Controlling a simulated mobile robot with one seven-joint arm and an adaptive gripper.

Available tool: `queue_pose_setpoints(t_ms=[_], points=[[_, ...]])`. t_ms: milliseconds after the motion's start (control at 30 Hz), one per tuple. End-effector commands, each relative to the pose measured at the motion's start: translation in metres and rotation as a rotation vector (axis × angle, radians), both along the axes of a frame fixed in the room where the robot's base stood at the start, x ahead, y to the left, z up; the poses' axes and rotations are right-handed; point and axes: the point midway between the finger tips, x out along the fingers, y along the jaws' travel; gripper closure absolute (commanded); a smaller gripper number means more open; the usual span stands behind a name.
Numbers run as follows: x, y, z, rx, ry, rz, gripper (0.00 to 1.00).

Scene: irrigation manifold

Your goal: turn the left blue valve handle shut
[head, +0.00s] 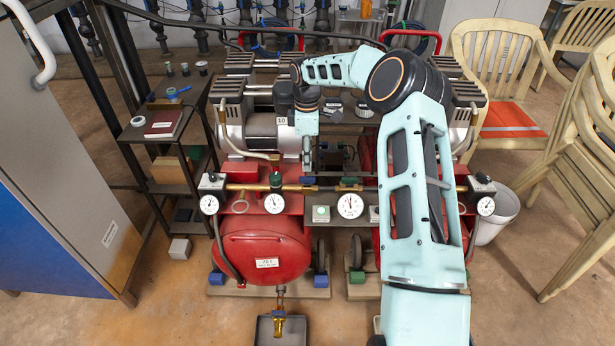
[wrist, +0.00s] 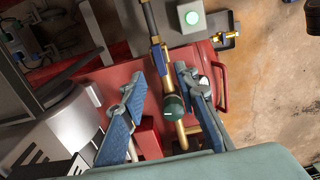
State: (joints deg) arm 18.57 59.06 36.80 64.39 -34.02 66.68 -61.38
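The left blue valve handle (head: 308,181) lies along the brass manifold pipe, left of the centre gauge in the head view. In the wrist view the blue handle (wrist: 160,59) shows lengthwise on the pipe, between and just beyond my fingertips. My gripper (wrist: 162,74) is open, with one finger on each side of the pipe and nothing held. In the head view my gripper (head: 307,158) points down above the handle, small and partly lost against the dark parts behind it. I cannot tell whether a finger touches the handle.
A green-capped regulator (wrist: 175,107) stands on the pipe between my fingers, nearer the palm. A box with a green light (head: 321,213) sits below the pipe. The centre gauge (head: 350,205) and left gauge (head: 274,203) are close by. A red tank (head: 262,250) lies below.

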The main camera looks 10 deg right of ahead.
Motion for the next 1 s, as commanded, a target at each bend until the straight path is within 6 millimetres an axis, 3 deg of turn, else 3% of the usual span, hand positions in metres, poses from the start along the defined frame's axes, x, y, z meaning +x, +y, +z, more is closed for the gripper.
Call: queue_pose_setpoints(t_ms=[100, 300, 500, 767, 1000], points=[[-0.001, 0.001, -0.028, 0.002, 0.003, -0.001, 0.72], [0.000, 0.000, -0.058, 0.001, 0.001, -0.001, 0.72], [0.000, 0.000, -0.069, 0.001, -0.002, -0.002, 0.72], [0.000, 0.000, -0.070, 0.000, -0.002, -0.002, 0.72], [0.000, 0.000, -0.070, 0.000, -0.002, -0.002, 0.97]])
